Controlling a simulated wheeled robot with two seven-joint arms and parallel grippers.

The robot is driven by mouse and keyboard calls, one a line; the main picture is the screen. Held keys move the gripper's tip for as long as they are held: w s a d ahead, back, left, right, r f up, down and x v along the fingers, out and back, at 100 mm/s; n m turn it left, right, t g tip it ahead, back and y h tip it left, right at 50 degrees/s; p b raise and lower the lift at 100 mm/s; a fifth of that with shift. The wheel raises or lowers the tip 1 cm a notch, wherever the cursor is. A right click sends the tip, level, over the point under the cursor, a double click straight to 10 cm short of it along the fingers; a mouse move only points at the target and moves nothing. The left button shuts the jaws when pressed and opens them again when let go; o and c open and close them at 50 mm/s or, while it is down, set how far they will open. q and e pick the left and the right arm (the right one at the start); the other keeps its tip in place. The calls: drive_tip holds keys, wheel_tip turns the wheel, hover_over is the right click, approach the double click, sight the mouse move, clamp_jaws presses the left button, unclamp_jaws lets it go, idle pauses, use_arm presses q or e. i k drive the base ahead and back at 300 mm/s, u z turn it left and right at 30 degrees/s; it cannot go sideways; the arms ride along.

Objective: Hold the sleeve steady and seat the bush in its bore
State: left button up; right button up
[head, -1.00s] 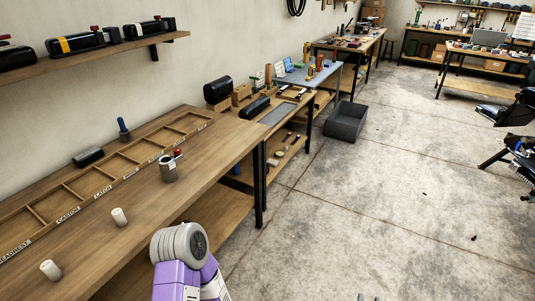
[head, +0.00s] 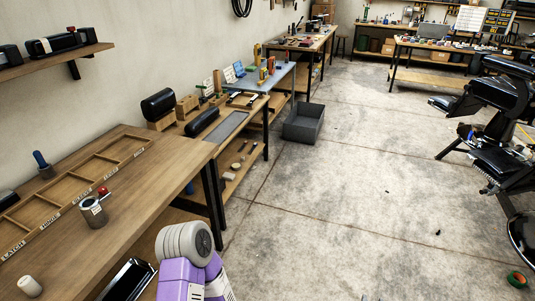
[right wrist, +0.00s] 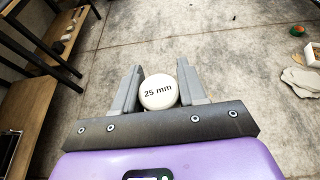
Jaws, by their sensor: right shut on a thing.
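In the right wrist view my right gripper (right wrist: 160,80) is shut on a white round bush (right wrist: 158,92) marked "25 mm", with a finger on each side of it. The floor shows beyond the held bush. In the head view a grey metal sleeve (head: 93,214) with a red knob and a pale label stands upright on the wooden bench (head: 150,185). The inside of its bore is too small to make out. A white cylinder (head: 30,286) stands on the bench at the lower left.
A divided, labelled wooden tray (head: 75,186) lies along the back of the bench, with a blue-handled tool (head: 42,163) behind it. A grey bin (head: 303,123) stands on the floor past the benches. The floor between is open.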

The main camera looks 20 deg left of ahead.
sight(105, 218)
drive_tip(key=i, duration=3.15)
drive_tip(key=u, duration=3.2)
